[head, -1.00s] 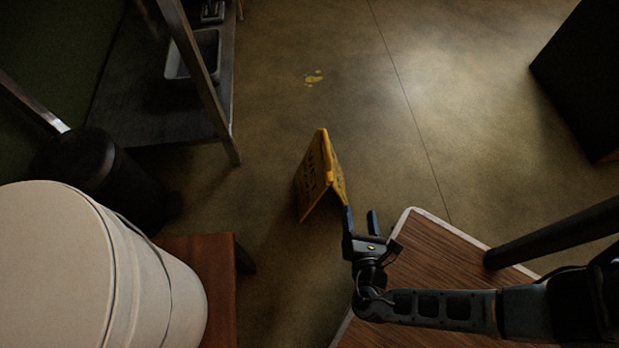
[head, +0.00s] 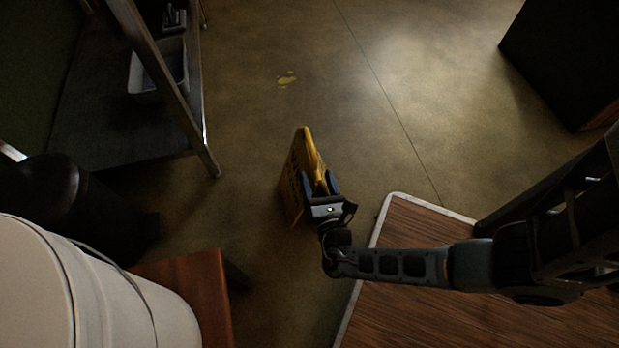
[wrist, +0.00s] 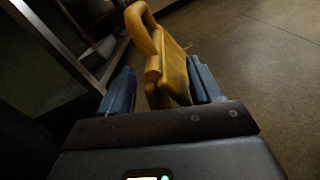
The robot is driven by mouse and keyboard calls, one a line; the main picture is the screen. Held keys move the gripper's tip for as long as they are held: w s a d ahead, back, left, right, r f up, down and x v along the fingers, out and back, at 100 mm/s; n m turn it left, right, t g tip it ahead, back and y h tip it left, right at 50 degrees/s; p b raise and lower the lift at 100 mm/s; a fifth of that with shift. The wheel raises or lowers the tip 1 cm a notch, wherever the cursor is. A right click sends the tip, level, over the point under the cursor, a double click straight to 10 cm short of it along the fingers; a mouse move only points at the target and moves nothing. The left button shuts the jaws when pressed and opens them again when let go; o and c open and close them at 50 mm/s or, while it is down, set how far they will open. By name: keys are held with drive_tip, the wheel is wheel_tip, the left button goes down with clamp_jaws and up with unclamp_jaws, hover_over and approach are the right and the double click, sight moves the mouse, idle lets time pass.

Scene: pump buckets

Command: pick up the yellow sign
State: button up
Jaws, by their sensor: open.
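The yellow sign (head: 297,172) stands upright on the floor as a folded A-frame, near the middle of the head view. My gripper (head: 320,184) is at its near right side, with its two fingers apart and a part of the sign between them. In the wrist view the sign (wrist: 168,62) rises between the two blue fingers of my gripper (wrist: 162,88), with its looped top handle at the upper left. The right finger is close to the sign's panel; I cannot tell if it touches. The sign's lower part is hidden behind my gripper.
A wood-topped table (head: 420,275) with a pale edge lies at the right, below my arm. A metal shelf (head: 130,140) holding a white tub (head: 163,72) stands at upper left. A large white bucket (head: 75,290) is at lower left. Open floor (head: 360,110) lies beyond the sign.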

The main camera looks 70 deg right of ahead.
sight(314, 171)
drive_tip(key=shift+b+x, duration=0.35)
drive_tip(key=shift+x, duration=1.35)
drive_tip(key=shift+f, duration=0.2)
clamp_jaws()
